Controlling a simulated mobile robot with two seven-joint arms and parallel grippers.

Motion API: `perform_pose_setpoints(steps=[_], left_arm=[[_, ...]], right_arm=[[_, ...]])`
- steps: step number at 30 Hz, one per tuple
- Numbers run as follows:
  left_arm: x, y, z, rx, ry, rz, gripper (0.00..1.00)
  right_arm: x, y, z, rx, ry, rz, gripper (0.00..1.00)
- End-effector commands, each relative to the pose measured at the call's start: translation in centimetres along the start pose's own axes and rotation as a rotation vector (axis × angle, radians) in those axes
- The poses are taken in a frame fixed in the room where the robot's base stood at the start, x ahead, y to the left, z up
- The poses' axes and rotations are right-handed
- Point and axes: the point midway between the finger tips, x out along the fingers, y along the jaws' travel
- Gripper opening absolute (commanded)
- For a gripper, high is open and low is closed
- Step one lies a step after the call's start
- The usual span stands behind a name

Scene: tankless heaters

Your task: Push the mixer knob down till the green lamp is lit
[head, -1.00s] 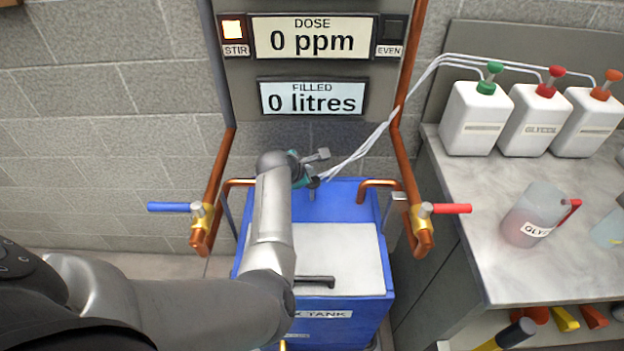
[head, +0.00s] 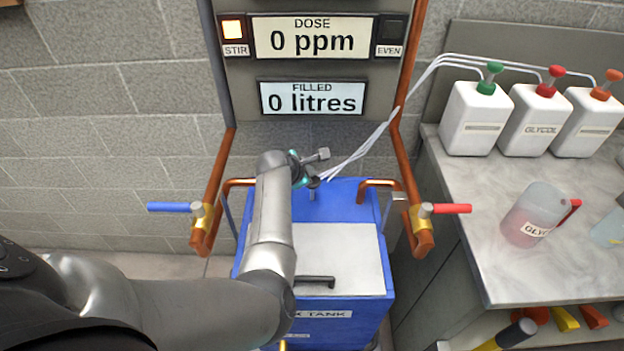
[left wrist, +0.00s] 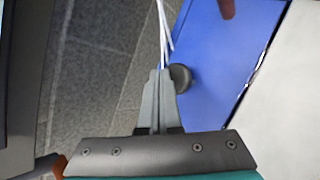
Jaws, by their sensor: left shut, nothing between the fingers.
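The mixer knob (head: 313,183) is a small dark round knob on a short stem (head: 312,195) at the back of the blue tank. It shows as a grey disc (left wrist: 181,77) in the left wrist view, partly behind the fingertips. My left gripper (left wrist: 159,76) is shut and empty, its tips right at the knob; I cannot tell whether they touch it. In the head view my left gripper (head: 303,172) is over the tank's back edge, its fingers mostly hidden. The EVEN lamp (head: 391,29) is dark. The STIR lamp (head: 232,29) glows amber. My right gripper is not in view.
Copper pipes with a blue-handled valve (head: 168,207) and a red-handled valve (head: 452,209) flank the tank (head: 370,208). White hoses (head: 362,150) hang just right of my gripper. The bench at right holds bottles and a jug (head: 534,213).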

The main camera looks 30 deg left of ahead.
Motion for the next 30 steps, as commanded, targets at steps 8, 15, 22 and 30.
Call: perform_pose_setpoints(steps=[8, 15, 22, 30], left_arm=[[0.56, -0.39, -0.43, -0.001, 0.000, 0.000, 0.00], [0.56, -0.37, -0.42, 0.000, 0.000, 0.000, 0.00], [0.67, -0.45, -0.50, 0.000, 0.000, 0.000, 0.00], [0.90, -0.62, -0.67, 0.000, 0.000, 0.000, 0.00]], right_arm=[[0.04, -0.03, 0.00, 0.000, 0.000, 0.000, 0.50], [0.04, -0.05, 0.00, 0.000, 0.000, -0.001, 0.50], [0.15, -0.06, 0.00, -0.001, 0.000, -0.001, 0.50], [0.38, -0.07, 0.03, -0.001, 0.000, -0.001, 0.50]])
